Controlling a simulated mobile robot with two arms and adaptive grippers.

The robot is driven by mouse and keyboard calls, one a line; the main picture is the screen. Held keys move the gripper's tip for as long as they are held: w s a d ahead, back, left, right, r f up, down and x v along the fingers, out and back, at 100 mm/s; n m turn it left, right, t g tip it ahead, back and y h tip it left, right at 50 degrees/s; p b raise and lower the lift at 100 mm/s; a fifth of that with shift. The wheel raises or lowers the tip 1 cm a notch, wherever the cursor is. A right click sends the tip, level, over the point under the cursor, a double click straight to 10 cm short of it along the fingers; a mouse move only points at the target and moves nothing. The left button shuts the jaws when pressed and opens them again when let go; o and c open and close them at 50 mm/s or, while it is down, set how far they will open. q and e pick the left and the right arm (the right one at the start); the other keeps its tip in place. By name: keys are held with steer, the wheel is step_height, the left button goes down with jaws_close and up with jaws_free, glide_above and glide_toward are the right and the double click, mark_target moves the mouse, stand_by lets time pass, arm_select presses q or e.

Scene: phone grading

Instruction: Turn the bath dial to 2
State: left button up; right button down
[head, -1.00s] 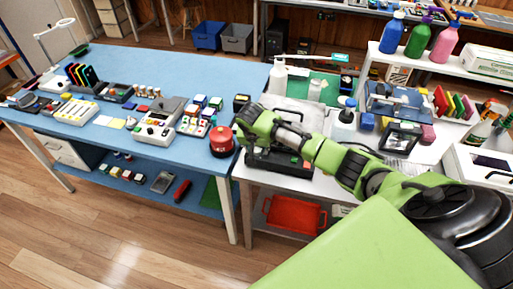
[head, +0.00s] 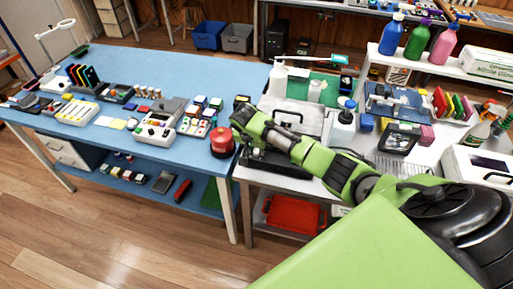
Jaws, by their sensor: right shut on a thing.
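A steel-topped unit (head: 298,112) with a black lower front (head: 278,163) stands at the left end of the white table; it looks like the bath. I cannot make out its dial or any numbers. My right gripper (head: 241,130) reaches across the unit from the right and is at its left end, low and near the red dome in the picture. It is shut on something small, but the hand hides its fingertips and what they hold. My left gripper is not in view.
The red dome (head: 222,143) stands on the blue table (head: 185,68) just left of my right gripper.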

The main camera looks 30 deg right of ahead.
steer(key=m, duration=0.1)
steer(key=m+g, duration=0.1)
steer(key=shift+w+a+m, duration=0.1)
steer(key=shift+a+m, duration=0.1)
steer(key=shift+m, duration=0.2)
steer(key=m+g, duration=0.1)
steer(key=m, duration=0.1)
steer(key=shift+f+m+h, duration=0.15)
steer(key=shift+m+h, duration=0.15)
steer(key=shift+h, duration=0.1)
steer(key=m+g+b, duration=0.1)
steer(key=m+b, duration=0.1)
steer(key=shift+w+f+m, duration=0.1)
steer(key=shift+w+m, duration=0.05)
steer(key=shift+m, duration=0.25)
steer(key=m+g+b, duration=0.1)
steer(key=m+b, duration=0.1)
steer(key=b, duration=0.1)
steer(key=shift+w+d+m, duration=0.1)
steer(key=shift+m, duration=0.3)
steer(key=shift+m+g+b, duration=0.3)
steer(key=shift+m+b, duration=0.1)
steer(key=shift+b, duration=0.15)
steer(key=shift+r, duration=0.2)
steer(key=c, duration=1.8)
jaws_free()
steer(key=shift+r, duration=0.15)
